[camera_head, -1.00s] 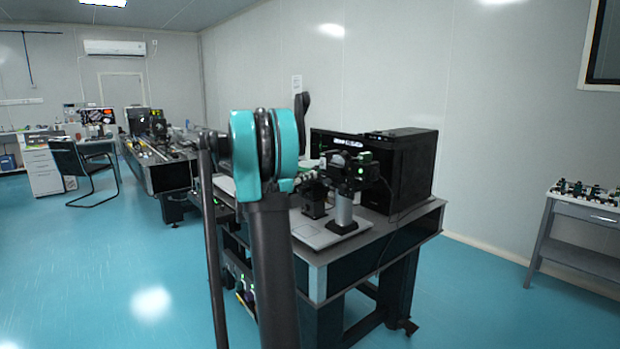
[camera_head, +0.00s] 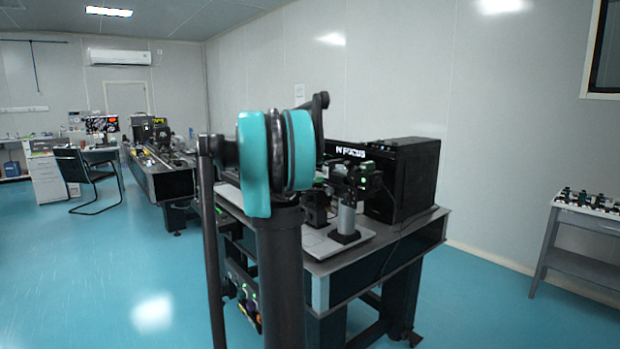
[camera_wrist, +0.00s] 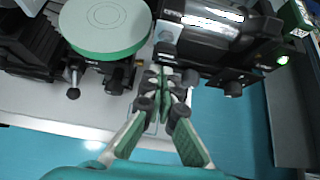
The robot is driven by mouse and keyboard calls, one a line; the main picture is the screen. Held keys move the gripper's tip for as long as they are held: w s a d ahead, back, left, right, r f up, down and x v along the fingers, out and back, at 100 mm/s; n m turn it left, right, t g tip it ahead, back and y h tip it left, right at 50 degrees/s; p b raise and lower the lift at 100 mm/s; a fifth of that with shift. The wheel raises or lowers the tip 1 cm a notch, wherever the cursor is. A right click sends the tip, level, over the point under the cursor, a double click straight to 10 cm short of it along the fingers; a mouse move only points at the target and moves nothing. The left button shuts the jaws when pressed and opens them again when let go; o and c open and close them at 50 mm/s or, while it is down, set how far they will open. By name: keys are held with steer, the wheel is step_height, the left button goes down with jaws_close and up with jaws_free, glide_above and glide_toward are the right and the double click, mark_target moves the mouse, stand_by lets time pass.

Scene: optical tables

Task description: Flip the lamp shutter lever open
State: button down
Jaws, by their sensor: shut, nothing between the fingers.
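My gripper (camera_wrist: 168,78) is shut and empty in the wrist view, its green-and-grey fingers pointing up the picture over the table's front part. Left of it is a short metal rod with a dark ball end (camera_wrist: 73,93), below a round pale-green disc (camera_wrist: 105,25); I cannot tell whether this is the shutter lever. A dark instrument (camera_wrist: 215,40) lies just beyond and right of the fingertips; contact cannot be told. In the head view, a dark optical instrument (camera_head: 352,180) stands on a silver post, and my arm hides the gripper.
The optical table (camera_head: 318,290) has a light plate (camera_head: 335,240) on top. A black box (camera_head: 412,180) stands behind the instrument. A green light (camera_wrist: 282,60) glows at right in the wrist view. Blue floor is open in front of the table edge.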

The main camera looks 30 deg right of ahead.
steer(key=shift+r, duration=0.15)
steer(key=shift+r, duration=0.65)
steer(key=d+r+v, duration=0.1)
steer(key=v, duration=0.8)
steer(key=shift+a+r, duration=0.15)
steer(key=shift+r, duration=0.4)
steer(key=shift+w, duration=0.1)
steer(key=s+a+f+m+t+y, duration=0.1)
steer(key=s+a+f+m+y, duration=0.3)
steer(key=a+f, duration=0.65)
steer(key=s+a+f+m+t+y, duration=0.1)
steer(key=s+a+f+m, duration=0.35)
steer(key=a+f, duration=0.6)
steer(key=s+a+f+m+y, duration=0.2)
steer(key=s+a+f+m, duration=0.3)
steer(key=f, duration=0.7)
steer(key=s+a+f+m+t+y, duration=0.1)
steer(key=s+a+f+m+y, duration=0.2)
steer(key=s+a+f, duration=0.7)
steer(key=s+f+m, duration=0.2)
steer(key=s, duration=0.2)
steer(key=shift+s+y, duration=0.3)
